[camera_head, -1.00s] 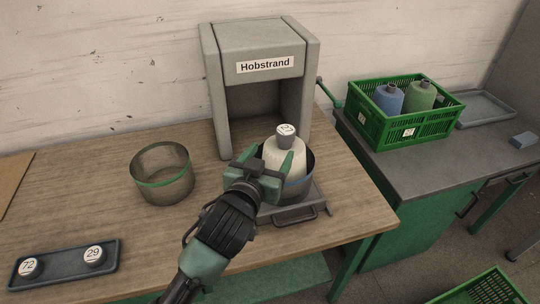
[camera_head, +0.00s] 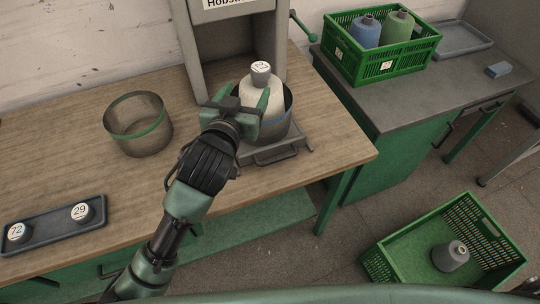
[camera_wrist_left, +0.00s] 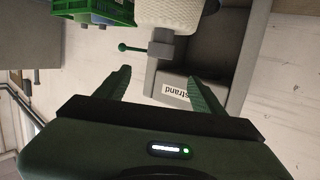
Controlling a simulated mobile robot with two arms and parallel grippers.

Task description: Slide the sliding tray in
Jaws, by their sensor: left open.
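The sliding tray (camera_head: 290,152) is a grey plate with a front handle (camera_head: 277,157). It sticks out towards me from the grey Hobstrand machine (camera_head: 194,52). On it stands a dark pot with a blue band (camera_head: 279,124). My left gripper (camera_head: 244,97) is open at the left front of the cone, above the tray. In the left wrist view the open fingers (camera_wrist_left: 160,75) have nothing between them, and the cone (camera_wrist_left: 182,12) is beyond them. The gripper hides part of pot and tray.
An open pot with a green band (camera_head: 139,136) stands left on the table. A small tray (camera_head: 55,228) holds knobs marked 72 and 29. A green crate with cones (camera_head: 375,68) is on the right bench. Another crate (camera_head: 400,245) is on the floor.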

